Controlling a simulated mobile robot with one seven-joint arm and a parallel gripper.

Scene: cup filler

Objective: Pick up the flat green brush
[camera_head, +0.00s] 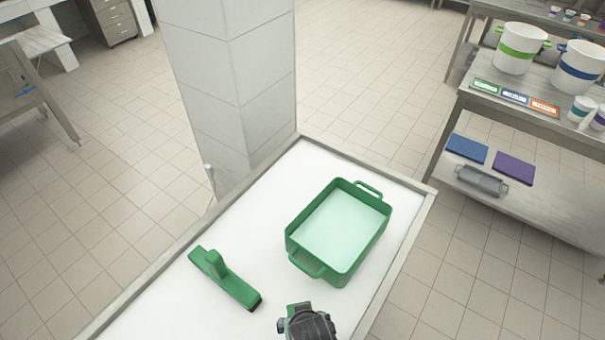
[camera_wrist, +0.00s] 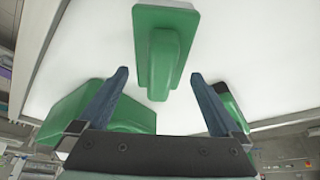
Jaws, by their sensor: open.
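A flat green brush (camera_head: 230,283) lies on the white table, left of my gripper in the head view. It has a long flat body, a raised grip and a dark end. In the wrist view, a green piece (camera_wrist: 165,50) with a flat base and a raised ridge lies ahead of and between my open fingers (camera_wrist: 160,85). I cannot tell for sure that it is the same brush. My gripper (camera_head: 308,322) is above the table at the bottom of the head view; its fingers are hidden there.
A green tub (camera_head: 382,216) with two handles and a pale inside stands right of the brush. The white table (camera_head: 180,300) has a raised grey rim. A pillar (camera_head: 235,90) stands at its far left. A shelf with buckets (camera_head: 516,48) is at the right.

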